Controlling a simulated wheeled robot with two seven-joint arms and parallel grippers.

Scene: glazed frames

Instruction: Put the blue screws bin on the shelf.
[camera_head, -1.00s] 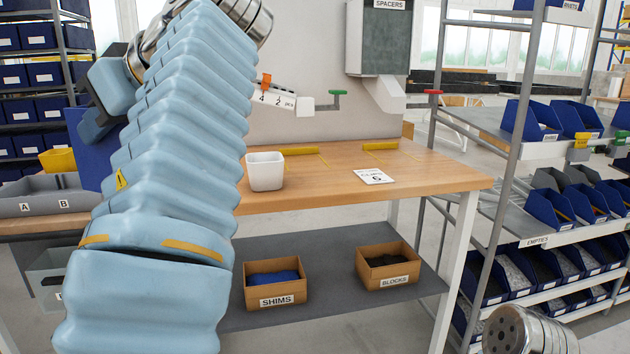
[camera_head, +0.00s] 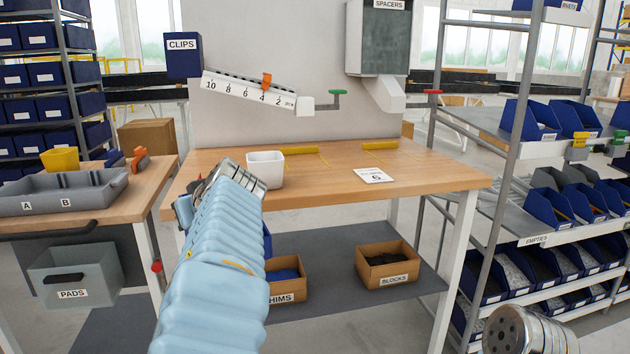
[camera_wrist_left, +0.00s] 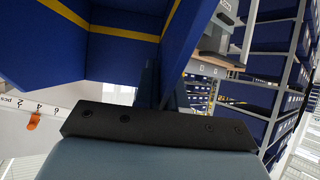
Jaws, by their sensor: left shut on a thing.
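The blue bin (camera_wrist_left: 115,45), with yellow stripes, fills the upper left of the left wrist view, close against my left gripper (camera_wrist_left: 155,120), which is shut on it. In the head view only a sliver of the bin (camera_head: 267,241) shows to the right of my left arm, in front of the bench. My arm hides the rest, including the fingers and any label on the bin. The shelf rack (camera_head: 535,241) stands at the right with blue bins on its tiers. My right gripper is out of view; only a metal part of my right arm shows at the bottom right.
The workbench (camera_head: 435,178) holds a white cup (camera_head: 264,170) and a white card (camera_head: 373,176). Shims (camera_head: 285,272) and blocks (camera_head: 388,264) boxes stand on its lower shelf. A grey tray (camera_head: 95,195) is at left. The rack's upper tier has bare room at its left end (camera_head: 480,118).

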